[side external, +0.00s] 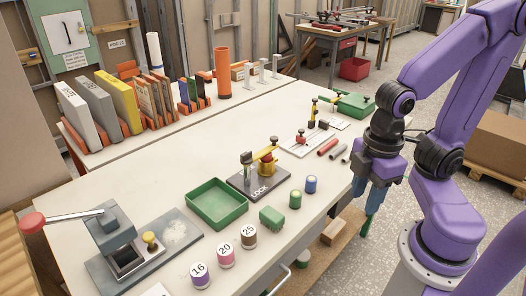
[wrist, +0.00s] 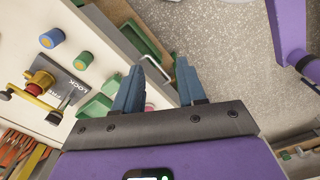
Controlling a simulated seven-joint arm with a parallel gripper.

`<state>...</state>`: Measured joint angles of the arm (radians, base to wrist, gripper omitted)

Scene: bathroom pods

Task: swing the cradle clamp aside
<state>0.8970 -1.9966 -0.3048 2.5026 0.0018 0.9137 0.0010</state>
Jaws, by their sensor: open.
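A dark plate marked LOCK (side external: 250,185) lies on the bench, with a yellow clamp arm (side external: 264,152) on a brass post. I take this to be the cradle clamp. A dark-knobbed upright stands at the arm's left end. In the wrist view the yellow clamp arm (wrist: 33,99) is at the far left, beside the plate (wrist: 68,86). My gripper (side external: 369,205) points down at the bench's right edge, well right of the clamp and apart from it. In the wrist view my gripper (wrist: 160,66) is open, with nothing between its blue fingers.
A green tray (side external: 217,204), a green block (side external: 271,218) and several small cylinders stand near the plate. A grey lever press (side external: 125,245) is at the front left. Another fixture (side external: 312,130) and loose rods lie towards the back right. Binders and an orange tube (side external: 223,72) line the back.

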